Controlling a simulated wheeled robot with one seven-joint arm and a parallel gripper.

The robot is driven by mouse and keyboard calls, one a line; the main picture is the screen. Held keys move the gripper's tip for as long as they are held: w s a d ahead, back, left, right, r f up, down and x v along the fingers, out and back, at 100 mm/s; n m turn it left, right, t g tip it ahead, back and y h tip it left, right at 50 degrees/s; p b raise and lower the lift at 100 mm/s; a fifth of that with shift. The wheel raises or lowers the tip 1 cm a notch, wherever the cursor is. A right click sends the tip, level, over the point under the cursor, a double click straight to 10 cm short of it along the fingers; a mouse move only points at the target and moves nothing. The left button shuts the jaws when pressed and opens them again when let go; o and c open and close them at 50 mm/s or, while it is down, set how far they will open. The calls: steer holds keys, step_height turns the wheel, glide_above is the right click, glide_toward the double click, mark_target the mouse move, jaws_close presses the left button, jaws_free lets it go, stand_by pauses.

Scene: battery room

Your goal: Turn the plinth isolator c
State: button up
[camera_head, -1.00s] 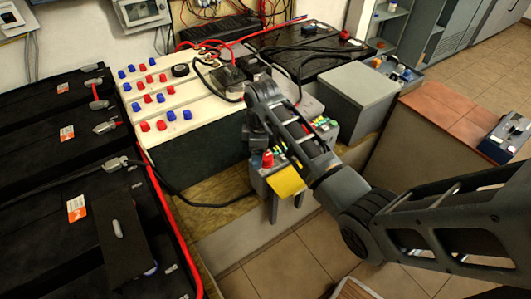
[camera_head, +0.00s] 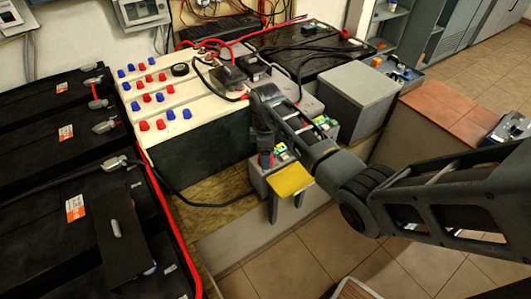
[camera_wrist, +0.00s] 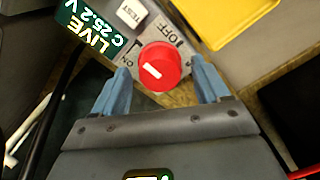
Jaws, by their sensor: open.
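The red knob of isolator c (camera_wrist: 160,68) sits on a grey plate marked ON and OFF in the wrist view. A short white mark lies on the left part of its face, on the ON side. A green display (camera_wrist: 88,28) beside it reads LIVE, C, 25.2 V. My gripper (camera_wrist: 160,64) is open, one blue finger on each side of the knob. I cannot tell whether either finger touches it. In the head view my gripper (camera_head: 264,143) points down over the isolator box (camera_head: 257,178) and mostly hides the knob.
A yellow panel (camera_head: 291,179) sits right beside the knob. A small white TEST button (camera_wrist: 131,13) is near the display. White blocks with red and blue caps (camera_head: 190,115) stand to the left.

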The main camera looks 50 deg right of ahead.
steer(key=shift+c, duration=0.3)
steer(key=c, duration=1)
steer(key=shift+r+m+p, duration=0.1)
steer(key=shift+m+p, duration=0.2)
steer(key=shift+p, duration=0.05)
steer(key=m+p, duration=0.2)
steer(key=m, duration=0.1)
steer(key=m+p, duration=0.2)
steer(key=m, duration=0.3)
steer(key=m+p, duration=0.1)
steer(key=m, duration=0.3)
steer(key=shift+m, duration=0.4)
steer(key=m+p, duration=0.1)
steer(key=m, duration=0.3)
steer(key=shift+m+t, duration=0.3)
steer(key=shift+m, duration=0.1)
